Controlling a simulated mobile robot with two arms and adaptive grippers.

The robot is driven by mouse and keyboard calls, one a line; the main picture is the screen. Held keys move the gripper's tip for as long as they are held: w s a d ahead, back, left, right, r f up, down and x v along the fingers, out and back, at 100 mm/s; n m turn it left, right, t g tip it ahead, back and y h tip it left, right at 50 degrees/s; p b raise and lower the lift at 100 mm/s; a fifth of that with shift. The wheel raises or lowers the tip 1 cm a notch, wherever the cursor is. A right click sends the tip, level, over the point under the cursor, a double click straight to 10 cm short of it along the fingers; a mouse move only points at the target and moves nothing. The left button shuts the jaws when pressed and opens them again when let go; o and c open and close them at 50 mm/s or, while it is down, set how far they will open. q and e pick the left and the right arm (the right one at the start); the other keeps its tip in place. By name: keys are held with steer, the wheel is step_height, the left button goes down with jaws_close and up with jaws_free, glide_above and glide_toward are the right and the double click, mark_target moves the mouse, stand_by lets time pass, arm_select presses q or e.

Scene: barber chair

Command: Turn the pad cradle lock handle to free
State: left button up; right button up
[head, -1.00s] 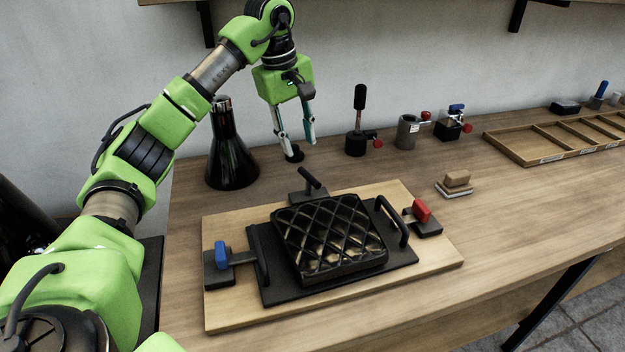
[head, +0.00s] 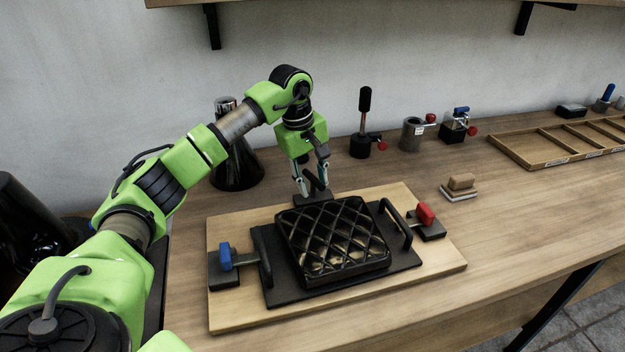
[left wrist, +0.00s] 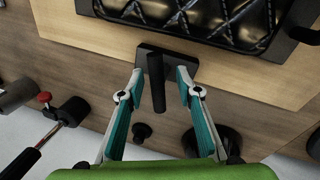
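The black quilted pad (head: 335,240) sits in its dark cradle (head: 285,297) on a light wooden board. A black bar handle (head: 312,182) on a small dark base stands behind the pad at the board's back edge; I take it for the lock handle. My left gripper (head: 313,188) points down over this handle and is open. In the left wrist view the handle (left wrist: 157,85) shows between the two teal-lined fingers (left wrist: 159,80), with a gap visible on each side. Contact cannot be made out. My right gripper is not in view.
A blue-knobbed clamp (head: 225,257) and a red-knobbed clamp (head: 426,214) flank the cradle. A dark cone (head: 238,168) stands behind, left of the gripper. Several small fixtures and a wooden tray (head: 530,157) line the back right. The front right table is clear.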

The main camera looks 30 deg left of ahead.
arm_select(q)
jaws_close()
steer(key=shift+n, duration=0.3)
steer(key=n+p, duration=0.1)
steer(key=n, duration=0.1)
steer(key=shift+n, duration=0.3)
steer(key=n+y+p, duration=0.1)
steer(key=n, duration=0.2)
steer(key=shift+d+n, duration=0.1)
steer(key=shift+n, duration=0.2)
steer(key=n+y, duration=0.1)
steer(key=n, duration=0.3)
steer(key=shift+p, duration=0.35)
steer(key=shift+n+g, duration=0.3)
steer(key=shift+n, duration=1.5)
steer(key=shift+n+y, duration=0.3)
